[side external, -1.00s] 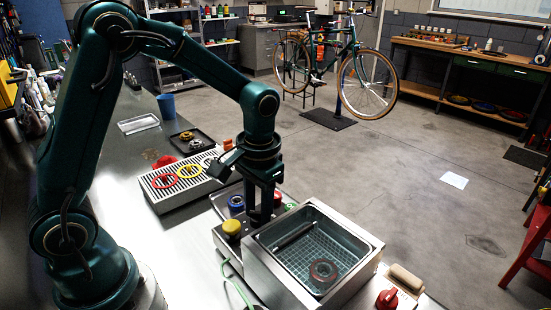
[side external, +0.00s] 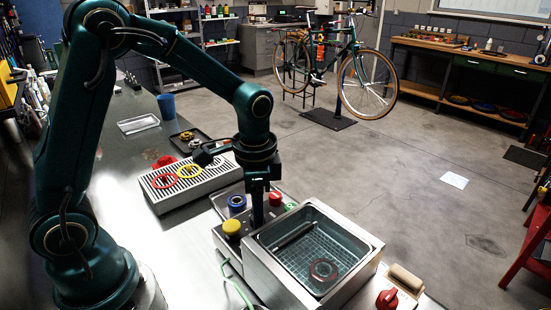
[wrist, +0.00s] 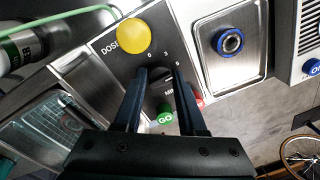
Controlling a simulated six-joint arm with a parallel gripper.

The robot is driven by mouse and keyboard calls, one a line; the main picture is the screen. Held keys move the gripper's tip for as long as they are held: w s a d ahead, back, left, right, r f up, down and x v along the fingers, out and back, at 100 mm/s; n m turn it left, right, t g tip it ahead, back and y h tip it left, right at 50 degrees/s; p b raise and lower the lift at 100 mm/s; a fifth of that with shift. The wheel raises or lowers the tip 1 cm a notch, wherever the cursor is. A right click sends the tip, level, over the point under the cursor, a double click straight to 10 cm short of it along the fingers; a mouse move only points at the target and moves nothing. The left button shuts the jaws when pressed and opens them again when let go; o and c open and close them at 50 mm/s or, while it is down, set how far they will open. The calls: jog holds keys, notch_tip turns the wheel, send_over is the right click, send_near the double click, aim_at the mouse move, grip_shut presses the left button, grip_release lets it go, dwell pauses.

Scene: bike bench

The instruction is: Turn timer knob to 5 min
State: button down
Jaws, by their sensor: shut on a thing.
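The timer knob (wrist: 161,88) is a small dark knob on the control panel, between my fingers in the wrist view. The marks 0, 3 and 5 are printed around its far side, with MIN below, partly covered. My gripper (wrist: 160,74) is shut on the knob, one finger on each side. In the side view my gripper (side external: 257,222) points straight down at the panel and hides the knob. The knob's pointer is too dark and covered to read.
A tray holds a blue ring (wrist: 229,42).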

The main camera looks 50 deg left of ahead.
jog(key=shift+d, duration=0.1)
dwell(0.3)
jog(key=c, duration=0.5)
grip_release()
jog(key=shift+s+d+r, duration=0.1)
jog(key=shift+r, duration=2.5)
jog(key=shift+r, duration=0.3)
jog(key=shift+s+d+r+n+t+h, duration=0.1)
jog(key=shift+s+d+r+n+t, duration=0.15)
jog(key=shift+s+r+n+t, duration=1.15)
jog(key=shift+s+d+r+n+t+h, duration=0.1)
jog(key=shift+s+d+n+t, duration=0.45)
jog(key=shift+s, duration=1.8)
jog(key=shift+s+a+r+n+t+h, duration=0.1)
jog(key=shift+s+r+n+t, duration=0.6)
jog(key=shift+s+n, duration=0.85)
